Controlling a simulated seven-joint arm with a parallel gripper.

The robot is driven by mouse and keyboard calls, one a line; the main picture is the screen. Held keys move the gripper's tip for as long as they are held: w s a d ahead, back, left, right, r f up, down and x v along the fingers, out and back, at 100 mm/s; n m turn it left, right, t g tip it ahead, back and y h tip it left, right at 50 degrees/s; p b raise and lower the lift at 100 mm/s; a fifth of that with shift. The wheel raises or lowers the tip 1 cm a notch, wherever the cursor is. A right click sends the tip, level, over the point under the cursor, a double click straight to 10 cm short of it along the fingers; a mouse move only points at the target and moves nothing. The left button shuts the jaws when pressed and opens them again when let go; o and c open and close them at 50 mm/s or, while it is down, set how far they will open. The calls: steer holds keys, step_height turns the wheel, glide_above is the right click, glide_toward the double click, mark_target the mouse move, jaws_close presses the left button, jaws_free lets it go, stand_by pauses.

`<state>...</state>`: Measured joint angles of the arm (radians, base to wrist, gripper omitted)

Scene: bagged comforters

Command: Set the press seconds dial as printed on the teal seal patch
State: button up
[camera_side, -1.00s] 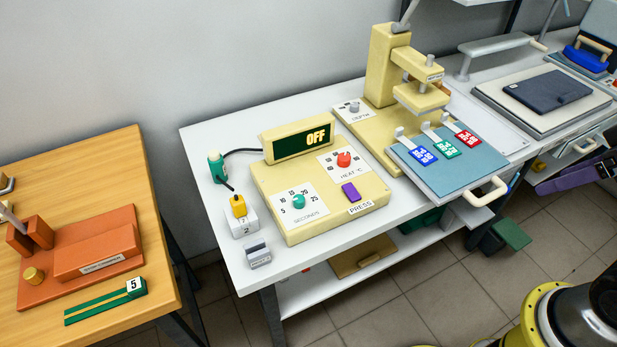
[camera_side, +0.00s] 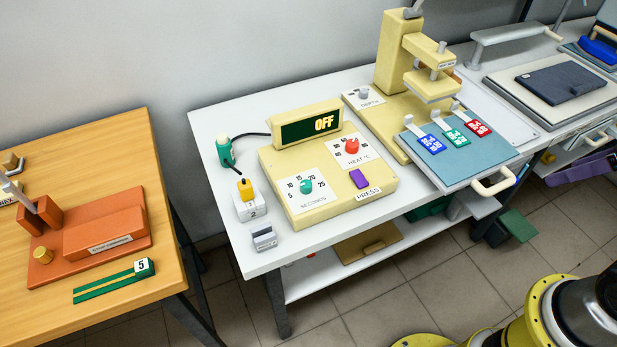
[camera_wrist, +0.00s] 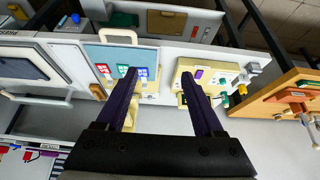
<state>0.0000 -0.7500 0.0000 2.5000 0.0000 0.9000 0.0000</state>
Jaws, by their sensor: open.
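The seconds dial has a teal knob (camera_side: 306,186) on a white scale marked 5 to 25, at the left of the cream press console (camera_side: 330,209). Its pointer is too small to read. The teal seal patch (camera_side: 457,137) lies on the blue-grey press plate (camera_side: 463,167), between a blue patch (camera_side: 431,144) and a red patch (camera_side: 479,128). The print on the patches is too small to read. In the wrist view, my gripper (camera_wrist: 159,77) is open and empty, well above the bench. The plate and console (camera_wrist: 187,66) lie beyond its fingertips.
The console display (camera_side: 309,125) reads OFF. A red heat knob (camera_side: 352,146) and purple button (camera_side: 359,179) sit beside the dial. The cream press frame (camera_side: 393,55) rises behind the plate. A yellow-topped block (camera_side: 246,190) and grey block (camera_side: 264,238) stand left of the console.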

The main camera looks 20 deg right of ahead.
steer(key=shift+c, duration=0.2)
steer(key=shift+s, duration=0.1)
steer(key=shift+c, duration=0.3)
steer(key=w+a+r+n, duration=0.3)
steer(key=w+r, duration=0.8)
steer(key=n+g, duration=0.6)
glide_above(306, 183)
step_height(306, 183, down, 18)
step_height(306, 183, down, 13)
steer(key=shift+f, duration=0.2)
